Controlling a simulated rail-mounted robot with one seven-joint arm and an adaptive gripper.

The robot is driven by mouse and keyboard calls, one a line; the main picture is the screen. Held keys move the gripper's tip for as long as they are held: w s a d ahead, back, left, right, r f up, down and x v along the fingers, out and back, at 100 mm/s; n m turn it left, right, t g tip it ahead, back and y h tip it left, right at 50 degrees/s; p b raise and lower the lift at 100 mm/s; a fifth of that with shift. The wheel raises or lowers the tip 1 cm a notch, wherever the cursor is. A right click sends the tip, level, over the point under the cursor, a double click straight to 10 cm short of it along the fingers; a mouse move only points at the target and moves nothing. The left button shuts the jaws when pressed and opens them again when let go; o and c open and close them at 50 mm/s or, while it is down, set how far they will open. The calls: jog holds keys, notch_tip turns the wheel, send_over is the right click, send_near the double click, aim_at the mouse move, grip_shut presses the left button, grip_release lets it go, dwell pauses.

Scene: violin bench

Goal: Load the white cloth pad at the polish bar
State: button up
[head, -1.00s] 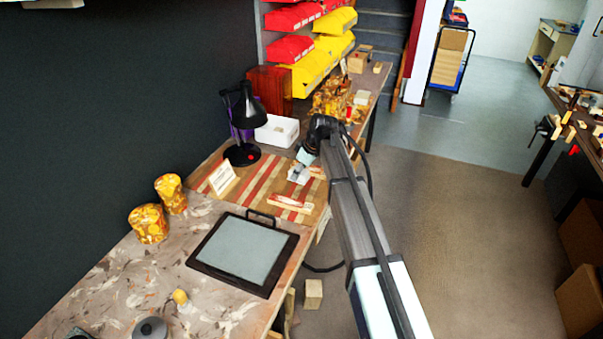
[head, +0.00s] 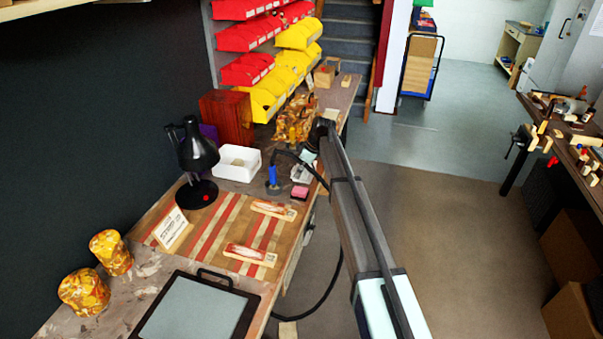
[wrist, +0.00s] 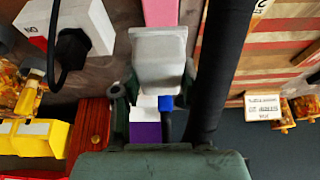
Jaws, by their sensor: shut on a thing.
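My gripper (head: 309,156) is over the bench edge, beyond the striped mat. In the wrist view its fingers (wrist: 157,88) are shut on a pale grey-white block, which I take to be the white cloth pad (wrist: 158,48). The held pad also shows as a small pale shape in the head view (head: 302,173). A pink block (head: 299,192), possibly the polish bar, lies on the bench just in front of it. The pink block shows past the pad in the wrist view (wrist: 160,12). I cannot tell whether pad and pink block touch.
A blue-handled tool (head: 272,178) with a dark cable stands left of the pink block. A white box (head: 239,162), a black lamp (head: 198,155) and the striped mat (head: 211,231) are nearby. Two labelled wooden pieces lie on the mat. A mottled orange object (head: 294,122) stands behind.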

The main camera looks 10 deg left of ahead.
aim_at(297, 190)
jog(key=shift+s+a+f, duration=0.1)
jog(key=shift+f, duration=0.3)
jog(key=shift+f+b, duration=0.6)
jog(key=shift+f, duration=1.95)
jog(key=shift+f+b, duration=0.5)
jog(key=shift+f, duration=0.05)
dwell(0.7)
jog(key=shift+r, duration=0.15)
jog(key=shift+r+p, duration=0.85)
jog(key=shift+r, duration=2.55)
